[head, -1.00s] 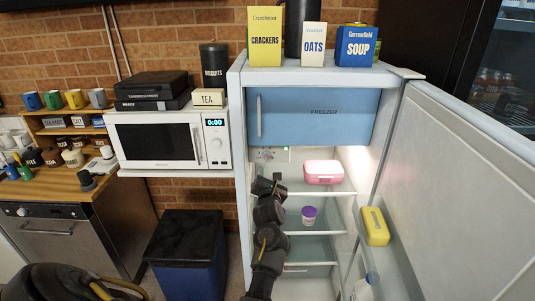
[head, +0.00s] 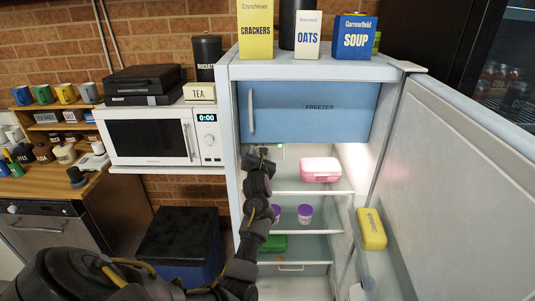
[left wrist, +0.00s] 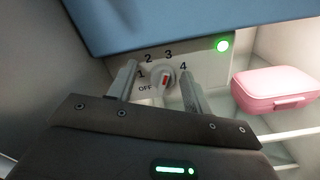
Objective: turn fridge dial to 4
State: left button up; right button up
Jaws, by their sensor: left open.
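The fridge dial (left wrist: 161,78) is a pale knob with a red mark, on a panel printed OFF, 1, 2, 3, 4 under the blue freezer door. The red mark seems to point up, roughly toward 3; its exact setting is unclear. My left gripper (left wrist: 158,72) is open, with one finger on each side of the dial; contact cannot be told. In the head view my left gripper (head: 261,155) reaches into the fridge below the freezer door and hides the dial. My right gripper is not in view.
A green light (left wrist: 222,46) glows right of the dial. A pink lunch box (head: 320,170) sits on the shelf close to the right of my gripper. The blue freezer door (head: 310,115) is shut just above. The fridge door (head: 460,170) stands open on the right.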

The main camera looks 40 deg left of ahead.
pick_arm(q)
jog(key=shift+w, duration=0.2)
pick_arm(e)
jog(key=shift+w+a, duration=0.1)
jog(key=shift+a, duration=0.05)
pick_arm(q)
jog(key=shift+d, duration=0.15)
jog(key=shift+c, duration=0.3)
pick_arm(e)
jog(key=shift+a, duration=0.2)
pick_arm(q)
jog(key=shift+w+d, duration=0.1)
jog(key=c, duration=0.9)
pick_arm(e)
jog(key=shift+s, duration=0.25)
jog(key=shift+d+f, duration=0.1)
pick_arm(q)
jog(key=shift+w+d+f+m+b, duration=0.15)
jog(key=shift+m+b, duration=0.15)
jog(key=shift+m, duration=1.35)
jog(key=shift+s+f+m+b, duration=0.1)
jog(key=shift+f+m+b, duration=0.15)
jog(key=shift+m, duration=1.35)
jog(key=shift+w+d+f+m+b, duration=0.1)
jog(key=shift+m+b, duration=0.25)
jog(key=shift+m, duration=1.3)
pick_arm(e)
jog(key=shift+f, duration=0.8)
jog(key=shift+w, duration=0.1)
